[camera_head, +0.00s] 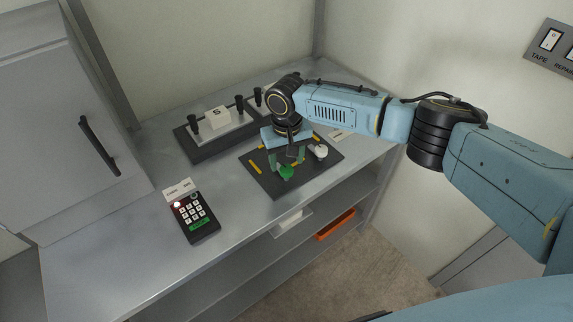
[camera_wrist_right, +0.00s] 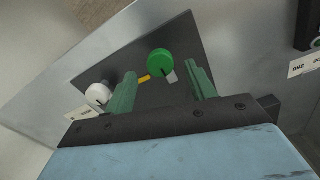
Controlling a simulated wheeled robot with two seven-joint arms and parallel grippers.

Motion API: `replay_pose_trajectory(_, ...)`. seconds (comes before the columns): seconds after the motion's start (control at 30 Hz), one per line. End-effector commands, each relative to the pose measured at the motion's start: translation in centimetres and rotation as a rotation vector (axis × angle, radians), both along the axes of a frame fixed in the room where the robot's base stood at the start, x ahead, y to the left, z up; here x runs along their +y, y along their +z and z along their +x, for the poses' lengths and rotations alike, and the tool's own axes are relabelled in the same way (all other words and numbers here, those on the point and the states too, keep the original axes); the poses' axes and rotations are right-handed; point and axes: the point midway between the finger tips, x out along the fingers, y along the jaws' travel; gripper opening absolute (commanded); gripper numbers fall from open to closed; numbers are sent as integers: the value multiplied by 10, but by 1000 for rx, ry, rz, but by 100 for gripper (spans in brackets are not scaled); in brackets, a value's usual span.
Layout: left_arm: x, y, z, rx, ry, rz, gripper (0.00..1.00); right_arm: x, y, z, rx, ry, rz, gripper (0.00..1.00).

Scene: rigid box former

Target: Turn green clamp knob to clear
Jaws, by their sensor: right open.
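The green clamp knob (camera_head: 286,173) is on the dark plate (camera_head: 262,180) on the metal bench. My right gripper (camera_head: 286,160) is just above and behind it, pointing down. In the right wrist view, the green knob (camera_wrist_right: 160,62) lies ahead of the gap between the two green fingers of my right gripper (camera_wrist_right: 162,85), which are apart with nothing between them. A yellow mark and a small pale tab show beside the knob. A white knob (camera_head: 321,151) stands on the same plate to the right; it also shows in the right wrist view (camera_wrist_right: 98,95). My left gripper is out of view.
A keypad box (camera_head: 192,217) with a red light sits on the bench at left. A dark fixture (camera_head: 205,145) with black posts and a block marked S stands behind the plate. A grey cabinet (camera_head: 60,120) is far left. An orange tray (camera_head: 335,224) is on the shelf below.

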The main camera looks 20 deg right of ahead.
Motion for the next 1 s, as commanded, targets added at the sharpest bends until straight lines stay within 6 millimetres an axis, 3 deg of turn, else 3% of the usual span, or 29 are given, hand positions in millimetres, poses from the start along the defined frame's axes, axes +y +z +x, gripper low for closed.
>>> replay_pose_trajectory(0.2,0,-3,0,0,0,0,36,0,-23,0,1,1,0,55)
replay_pose_trajectory(0.53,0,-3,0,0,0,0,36,0,-26,0,0,1,1,55)
replay_pose_trajectory(0.87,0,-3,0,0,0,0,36,0,-25,0,0,1,0,13)
replay_pose_trajectory(1.0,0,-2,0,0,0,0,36,0,-25,0,0,4,0,10)
